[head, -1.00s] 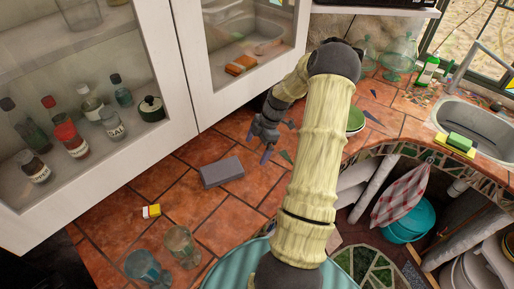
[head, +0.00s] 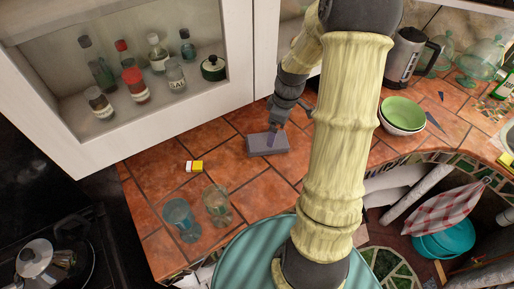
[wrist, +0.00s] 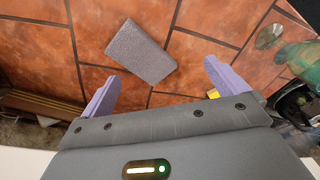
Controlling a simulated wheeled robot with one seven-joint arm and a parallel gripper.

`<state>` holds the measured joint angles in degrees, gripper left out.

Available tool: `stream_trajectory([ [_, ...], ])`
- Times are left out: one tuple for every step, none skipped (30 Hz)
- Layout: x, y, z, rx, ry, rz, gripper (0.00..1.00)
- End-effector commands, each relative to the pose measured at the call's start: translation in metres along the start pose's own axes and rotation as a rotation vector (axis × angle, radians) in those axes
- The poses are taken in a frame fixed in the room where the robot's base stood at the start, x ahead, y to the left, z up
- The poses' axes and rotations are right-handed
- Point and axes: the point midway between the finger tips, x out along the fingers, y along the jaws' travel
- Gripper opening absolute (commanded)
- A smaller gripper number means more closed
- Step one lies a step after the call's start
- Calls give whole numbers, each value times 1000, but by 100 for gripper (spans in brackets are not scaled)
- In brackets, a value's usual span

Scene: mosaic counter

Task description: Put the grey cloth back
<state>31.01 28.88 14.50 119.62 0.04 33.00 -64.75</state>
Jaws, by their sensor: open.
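The grey cloth (head: 262,146) looks like a flat grey block lying on the terracotta-tiled counter, below the wall cabinet. In the wrist view the grey cloth (wrist: 141,51) lies ahead of the fingertips, between their lines, apart from both. My gripper (head: 275,132) is above the cloth in the head view, partly overlapping its outline. In the wrist view my gripper (wrist: 156,77) shows two purple fingers spread wide with nothing between them. The exact height above the cloth is hard to tell.
Green and white bowls (head: 402,114) and a kettle (head: 408,57) are at the right. A glass-fronted cabinet (head: 145,70) hangs behind. Tiles around the cloth are bare.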

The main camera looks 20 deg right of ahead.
Motion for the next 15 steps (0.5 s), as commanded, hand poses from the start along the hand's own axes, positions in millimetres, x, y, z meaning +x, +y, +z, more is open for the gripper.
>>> stream_trajectory([
  [-9,-17,-7,57,-11,28,98],
  [-14,-25,-9,99,-15,43,98],
  [-19,-37,-12,155,-16,63,98],
  [-23,-46,-15,197,-15,78,98],
  [-27,-55,-17,239,-12,93,98],
  [-32,-67,-19,297,-5,112,98],
  [-35,-77,-20,339,1,125,98],
  [-39,-86,-21,382,10,139,98],
  [-43,-98,-22,439,24,154,98],
  [-46,-107,-22,483,37,165,98],
  [-49,-116,-22,526,50,174,98],
  [-52,-127,-21,582,69,183,98],
  [-54,-134,-21,620,84,189,98],
  [-56,-141,-19,657,96,192,98],
  [-58,-149,-18,699,113,194,98],
])
